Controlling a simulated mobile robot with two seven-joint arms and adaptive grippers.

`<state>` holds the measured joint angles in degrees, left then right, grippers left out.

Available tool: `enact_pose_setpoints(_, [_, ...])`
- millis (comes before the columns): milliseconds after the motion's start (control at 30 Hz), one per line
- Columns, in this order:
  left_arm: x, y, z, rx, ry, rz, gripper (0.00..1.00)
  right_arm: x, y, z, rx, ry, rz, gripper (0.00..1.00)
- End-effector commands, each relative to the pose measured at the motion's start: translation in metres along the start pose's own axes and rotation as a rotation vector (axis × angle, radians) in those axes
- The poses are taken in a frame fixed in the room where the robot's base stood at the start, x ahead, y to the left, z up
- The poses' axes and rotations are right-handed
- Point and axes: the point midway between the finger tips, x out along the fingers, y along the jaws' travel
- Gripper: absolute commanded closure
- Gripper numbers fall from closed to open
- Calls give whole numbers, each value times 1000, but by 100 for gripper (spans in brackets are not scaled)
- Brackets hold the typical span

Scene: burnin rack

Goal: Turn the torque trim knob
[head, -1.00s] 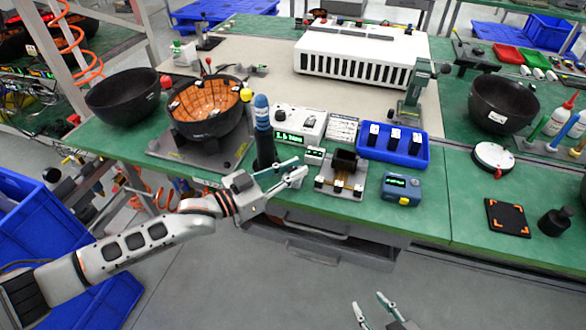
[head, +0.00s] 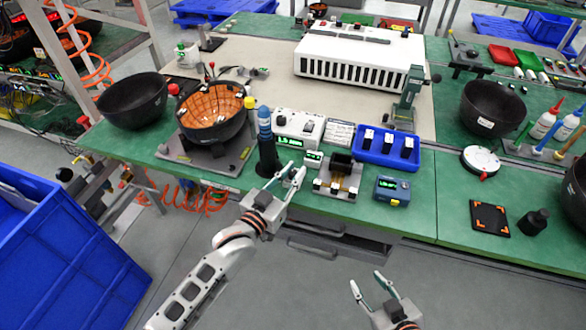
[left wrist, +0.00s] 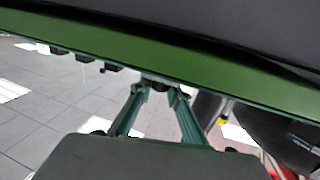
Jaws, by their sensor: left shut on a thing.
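My left gripper (head: 291,173) is at the front edge of the green bench, in front of a white controller (head: 298,128) with a green-lit display. In the left wrist view its two fingers (left wrist: 160,92) converge on a small dark knob-like piece (left wrist: 158,84) just under a green edge, and are shut on it. The fingers hide most of this piece, and the head view does not show it clearly. A blue-topped driver (head: 265,135) stands upright in a black holder just left of the gripper. My right gripper (head: 367,284) is open and empty above the floor, away from the bench.
Right of the left gripper are a small display box (head: 313,159), a metal fixture (head: 338,178), a blue tray (head: 388,158) and a blue meter (head: 392,190). An orange-lined bowl (head: 213,110) stands to the left. A blue crate (head: 75,250) is on the floor at left.

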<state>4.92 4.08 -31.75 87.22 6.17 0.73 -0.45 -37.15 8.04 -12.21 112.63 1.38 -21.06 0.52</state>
Motion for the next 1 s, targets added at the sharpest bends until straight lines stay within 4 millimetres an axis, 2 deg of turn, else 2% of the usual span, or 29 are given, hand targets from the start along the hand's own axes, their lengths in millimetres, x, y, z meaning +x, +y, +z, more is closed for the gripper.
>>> enact_pose_setpoints(300, [0,0,1,-1,-1,-75,100,-4,1,-4,0,-2,0,61])
enact_pose_setpoints(767, [0,0,1,0,0,-84,100,-3,0,-1,0,-8,0,61])
enact_pose_setpoints(800, [0,0,1,0,0,-84,81,-3,0,-1,0,-8,0,61])
enact_pose_setpoints(867, [0,0,1,0,0,-84,66,-3,0,-1,0,-8,0,61])
enact_pose_setpoints(1000, [0,0,0,0,1,-84,66,-3,0,-1,0,-7,0,61])
